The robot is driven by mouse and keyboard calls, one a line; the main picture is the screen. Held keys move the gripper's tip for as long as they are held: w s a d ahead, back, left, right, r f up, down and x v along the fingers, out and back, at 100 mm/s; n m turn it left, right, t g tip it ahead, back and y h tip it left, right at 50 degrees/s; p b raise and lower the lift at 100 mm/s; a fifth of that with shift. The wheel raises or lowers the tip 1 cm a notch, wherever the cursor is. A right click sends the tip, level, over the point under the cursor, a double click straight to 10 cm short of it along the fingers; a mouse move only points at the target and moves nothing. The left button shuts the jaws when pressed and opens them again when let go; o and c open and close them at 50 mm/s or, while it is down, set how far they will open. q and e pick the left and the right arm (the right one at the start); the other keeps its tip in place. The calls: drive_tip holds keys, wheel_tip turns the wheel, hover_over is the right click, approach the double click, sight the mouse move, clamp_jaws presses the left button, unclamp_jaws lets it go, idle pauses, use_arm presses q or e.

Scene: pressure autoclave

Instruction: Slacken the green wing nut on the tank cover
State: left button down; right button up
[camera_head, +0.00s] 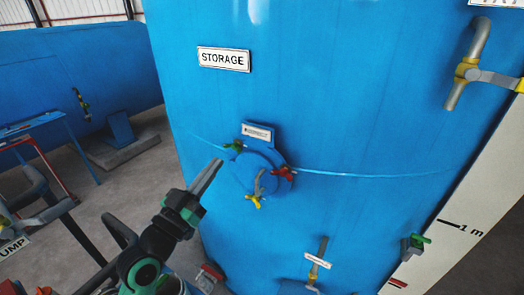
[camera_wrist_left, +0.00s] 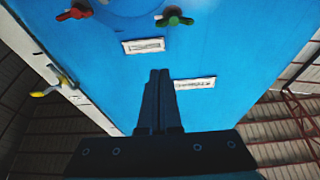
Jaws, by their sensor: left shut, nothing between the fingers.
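The green wing nut (camera_head: 234,146) sits at the upper left rim of the round blue tank cover (camera_head: 247,177) on the storage tank. It also shows at the top of the left wrist view (camera_wrist_left: 174,17). My left gripper (camera_head: 217,164) is shut and empty, its fingertips just below and left of the green nut in the head view. In the left wrist view the shut fingers (camera_wrist_left: 159,73) appear apart from the nut, with bare blue tank between. My right gripper is not in view.
A red wing nut (camera_head: 283,172) and a yellow wing nut (camera_head: 254,201) sit on the same cover, with a grey handle (camera_head: 259,182) near its middle. A small label plate (camera_head: 258,132) is above. A pipe with a valve (camera_head: 318,262) stands below right.

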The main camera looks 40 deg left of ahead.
use_arm(q)
wheel_tip(320, 180, up, 3)
drive_tip(key=p, duration=0.2)
hover_over(233, 148)
drive_tip(key=s+d, duration=0.2)
drive_tip(key=d, duration=0.1)
drive_tip(key=f, duration=0.1)
drive_tip(key=f+b, duration=0.1)
drive_tip(key=f, duration=0.1)
drive_tip(key=shift+s+a, duration=0.15)
drive_tip(key=shift+s, duration=0.15)
drive_tip(key=shift+f, duration=0.4)
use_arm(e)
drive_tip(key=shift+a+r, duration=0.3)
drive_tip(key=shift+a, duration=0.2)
